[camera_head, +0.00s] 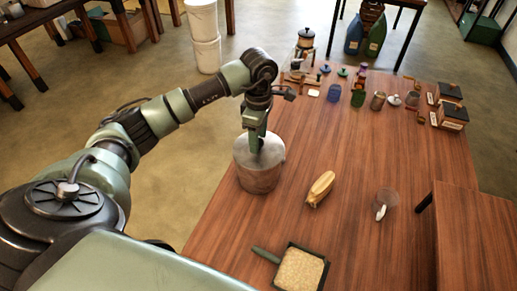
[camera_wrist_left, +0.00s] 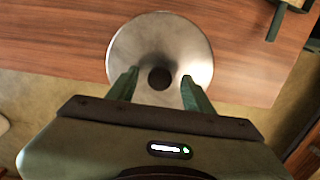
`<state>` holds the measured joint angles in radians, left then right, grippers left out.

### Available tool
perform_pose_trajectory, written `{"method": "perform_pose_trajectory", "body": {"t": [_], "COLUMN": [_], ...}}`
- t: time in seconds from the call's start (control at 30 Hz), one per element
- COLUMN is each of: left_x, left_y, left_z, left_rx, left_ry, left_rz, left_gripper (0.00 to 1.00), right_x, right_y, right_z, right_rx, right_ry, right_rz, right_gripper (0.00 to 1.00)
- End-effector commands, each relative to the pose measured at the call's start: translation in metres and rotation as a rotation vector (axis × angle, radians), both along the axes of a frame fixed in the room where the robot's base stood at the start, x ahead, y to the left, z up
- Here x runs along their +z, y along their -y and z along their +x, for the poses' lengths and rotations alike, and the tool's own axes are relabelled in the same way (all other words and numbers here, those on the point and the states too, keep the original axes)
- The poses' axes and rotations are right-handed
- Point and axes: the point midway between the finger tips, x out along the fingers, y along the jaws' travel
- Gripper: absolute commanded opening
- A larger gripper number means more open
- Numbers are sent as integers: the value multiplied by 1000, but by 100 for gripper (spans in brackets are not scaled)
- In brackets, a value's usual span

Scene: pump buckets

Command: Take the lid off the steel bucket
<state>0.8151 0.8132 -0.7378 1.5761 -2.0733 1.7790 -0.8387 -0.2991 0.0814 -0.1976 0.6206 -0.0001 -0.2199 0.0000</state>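The steel bucket (camera_head: 259,179) stands upright near the left edge of the wooden table, with its round grey lid (camera_head: 273,152) on top. The lid (camera_wrist_left: 160,38) also shows in the left wrist view from above, with a dark round knob (camera_wrist_left: 159,78) at its centre. My left gripper (camera_head: 257,149) points down over the lid. In the left wrist view its two fingers (camera_wrist_left: 159,77) are spread apart, one on each side of the knob, with gaps between. I cannot tell the exact height of the fingertips over the lid. My right gripper is not in view.
A yellow corn-like object (camera_head: 320,188) lies right of the bucket. Jars and boxes (camera_head: 449,106) crowd the far end. The table's middle is clear.

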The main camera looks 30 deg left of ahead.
Motion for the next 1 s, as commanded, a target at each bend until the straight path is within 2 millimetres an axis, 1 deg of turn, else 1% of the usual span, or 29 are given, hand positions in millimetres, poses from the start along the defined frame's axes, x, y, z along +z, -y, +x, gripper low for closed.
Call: {"method": "perform_pose_trajectory", "body": {"t": [0.03,0.07,0.1,0.17,0.53,0.67,0.77,0.87,0.97,1.0], "left_x": [0,0,0,0,1,7,16,32,57,71], "left_y": [0,0,0,0,0,0,0,0,0,0], "left_z": [0,0,0,0,0,1,1,1,2,3], "left_rx": [0,0,0,0,0,0,-1,-1,-1,-1], "left_ry": [0,0,0,0,1,3,3,6,9,11], "left_rz": [0,0,0,0,-1,-1,-1,-1,-1,-2], "left_gripper": [35,26,15,0,0,0,0,0,0,0], "right_x": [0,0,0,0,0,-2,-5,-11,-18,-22], "right_y": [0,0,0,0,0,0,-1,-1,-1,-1], "right_z": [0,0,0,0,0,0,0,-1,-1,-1], "right_rx": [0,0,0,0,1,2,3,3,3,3], "right_ry": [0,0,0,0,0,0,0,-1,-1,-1], "right_rz": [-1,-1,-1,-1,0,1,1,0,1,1], "right_gripper": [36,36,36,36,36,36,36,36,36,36]}}
